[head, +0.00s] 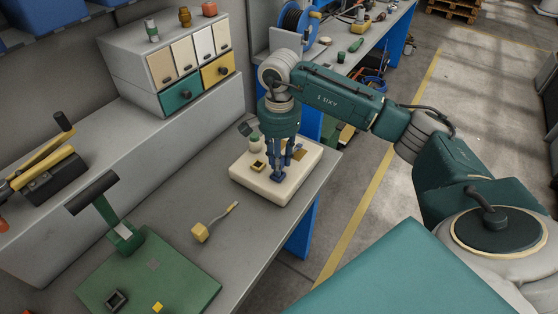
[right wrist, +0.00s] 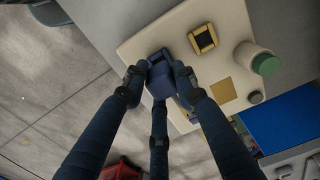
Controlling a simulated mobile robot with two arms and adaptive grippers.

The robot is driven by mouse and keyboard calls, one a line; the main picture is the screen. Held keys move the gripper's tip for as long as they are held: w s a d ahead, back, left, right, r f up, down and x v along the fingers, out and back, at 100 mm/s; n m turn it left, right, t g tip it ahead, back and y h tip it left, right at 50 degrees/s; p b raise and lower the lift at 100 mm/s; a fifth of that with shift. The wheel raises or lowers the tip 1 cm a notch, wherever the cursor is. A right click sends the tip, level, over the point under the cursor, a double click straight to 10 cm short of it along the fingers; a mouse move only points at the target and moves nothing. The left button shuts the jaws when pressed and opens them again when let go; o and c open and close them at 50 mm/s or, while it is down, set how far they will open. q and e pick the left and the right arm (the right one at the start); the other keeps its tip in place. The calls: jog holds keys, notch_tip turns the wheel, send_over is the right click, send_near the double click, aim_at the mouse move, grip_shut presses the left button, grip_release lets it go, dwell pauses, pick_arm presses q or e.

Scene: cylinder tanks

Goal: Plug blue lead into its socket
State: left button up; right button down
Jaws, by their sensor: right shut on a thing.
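My right gripper (head: 283,170) points down over the cream block (head: 300,186) on the grey table. In the right wrist view its fingers (right wrist: 160,76) are closed around a blue plug (right wrist: 160,84), the blue lead's end. A darker blue socket-like piece (right wrist: 158,56) shows right beyond the plug on the cream block (right wrist: 182,24). The plug overlaps it in the picture; I cannot tell whether it is seated. The fingers hide part of the plug, and the rest of the lead is not clear. My left gripper is not in view.
A yellow-rimmed socket (right wrist: 202,39) and a green-capped bottle (right wrist: 263,60) stand close on the block. A yellow plug (head: 201,232) with a short lead lies on the table. A green board (head: 190,275) is front left; a drawer cabinet (head: 130,70) is behind.

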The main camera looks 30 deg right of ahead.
jog(key=shift+f+b, duration=1.15)
jog(key=shift+f, duration=0.3)
jog(key=c, duration=1.5)
grip_release()
jog(key=shift+o, duration=1)
notch_tip(320, 180, up, 12)
jog(key=shift+f, duration=0.1)
